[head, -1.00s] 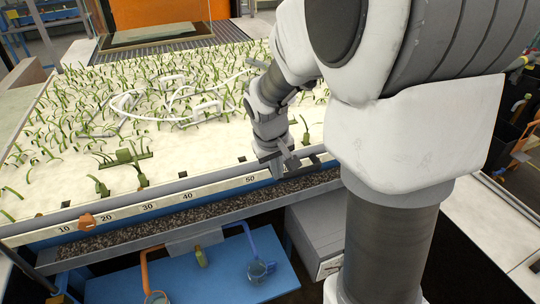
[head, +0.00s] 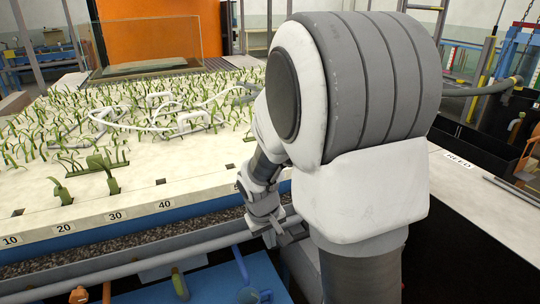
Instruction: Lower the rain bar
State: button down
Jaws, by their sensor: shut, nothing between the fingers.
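The rain bar, which I take to be the long pale grey pipe (head: 150,262), runs along the front of the bed, below the numbered scale. My gripper (head: 281,236) is shut and empty at the pipe's right part, pointing down. It looks close to or touching the pipe; I cannot tell which. My arm hides the pipe's right end.
The pale bed (head: 90,195) holds many green plants and white tubing. A numbered scale (head: 115,216) edges its front, above a dark gravel trough (head: 110,243). A blue surface (head: 205,280) lies below. A glass tank (head: 150,47) stands behind.

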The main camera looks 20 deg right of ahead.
jog(key=f, duration=0.1)
jog(key=f+b, duration=0.1)
jog(key=shift+s+f, duration=0.2)
jog(key=shift+f, duration=0.2)
jog(key=shift+s+f, duration=0.1)
jog(key=shift+f, duration=0.05)
jog(key=w+p+v, duration=0.1)
jog(key=p+v, duration=0.4)
jog(key=v, duration=1)
jog(key=s+a+r+t+y+p, duration=0.1)
jog(key=s+a+r+p, duration=0.1)
jog(key=s+r, duration=0.4)
jog(key=s+a+r+t+y+p, duration=0.1)
jog(key=s+a+r+t, duration=0.1)
jog(key=s+r, duration=0.5)
jog(key=s, duration=0.4)
jog(key=shift+s+m+p, duration=0.2)
jog(key=shift+m+p, duration=0.1)
jog(key=shift+p, duration=0.05)
